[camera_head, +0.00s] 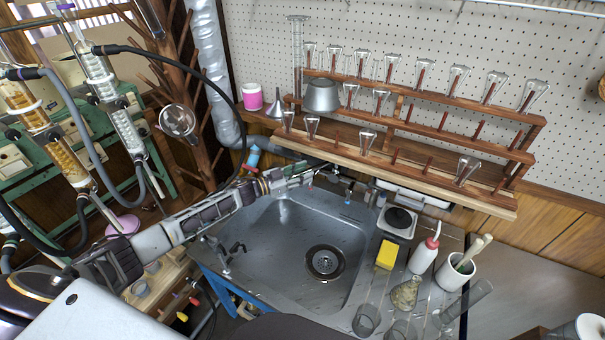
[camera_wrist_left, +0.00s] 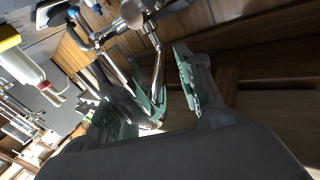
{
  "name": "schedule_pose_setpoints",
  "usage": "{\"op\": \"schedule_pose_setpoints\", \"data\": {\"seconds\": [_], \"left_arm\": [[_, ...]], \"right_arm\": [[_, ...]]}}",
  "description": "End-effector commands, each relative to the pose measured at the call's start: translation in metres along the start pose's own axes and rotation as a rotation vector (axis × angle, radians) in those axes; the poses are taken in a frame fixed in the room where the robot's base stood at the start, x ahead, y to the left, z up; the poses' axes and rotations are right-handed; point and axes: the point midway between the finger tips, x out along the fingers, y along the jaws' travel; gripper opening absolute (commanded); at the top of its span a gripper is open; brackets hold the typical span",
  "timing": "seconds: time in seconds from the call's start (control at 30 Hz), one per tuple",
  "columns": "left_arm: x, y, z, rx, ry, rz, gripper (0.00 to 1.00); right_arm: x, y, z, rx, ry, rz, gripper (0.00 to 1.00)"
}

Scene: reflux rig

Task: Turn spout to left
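My left gripper (camera_head: 310,174) reaches in from the left over the back edge of the sink (camera_head: 285,240), close to the tap (camera_head: 343,183). In the head view the gripper and the rack shelf partly hide the tap, so the spout's direction is hard to read. In the left wrist view the left gripper (camera_wrist_left: 170,84) is open, its green-padded fingers apart. The thin metal spout (camera_wrist_left: 156,62) of the tap runs down between or just in front of the fingers. I cannot tell whether either finger touches it. My right gripper is not in view.
A wooden rack (camera_head: 420,130) with glass flasks stands above the sink's back edge. Right of the sink are a yellow sponge (camera_head: 386,255), a wash bottle (camera_head: 424,253), a mortar (camera_head: 456,271) and glassware. The sink basin is empty.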

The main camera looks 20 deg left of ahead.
Motion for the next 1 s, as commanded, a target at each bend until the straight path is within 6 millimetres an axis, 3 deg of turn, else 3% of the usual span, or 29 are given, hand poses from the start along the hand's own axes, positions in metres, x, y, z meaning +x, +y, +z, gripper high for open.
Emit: {"op": "schedule_pose_setpoints", "data": {"seconds": [0.07,0.37,1.0], "left_arm": [[0.0,0.0,-0.001,0.0,0.001,0.0,0.37],[-0.009,-0.001,-0.001,0.001,0.002,0.0,0.37],[-0.067,0.0,0.001,-0.001,-0.001,0.0,0.37]], "right_arm": [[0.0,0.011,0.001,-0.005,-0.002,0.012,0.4],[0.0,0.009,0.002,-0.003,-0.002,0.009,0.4],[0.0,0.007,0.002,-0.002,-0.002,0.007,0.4]]}}
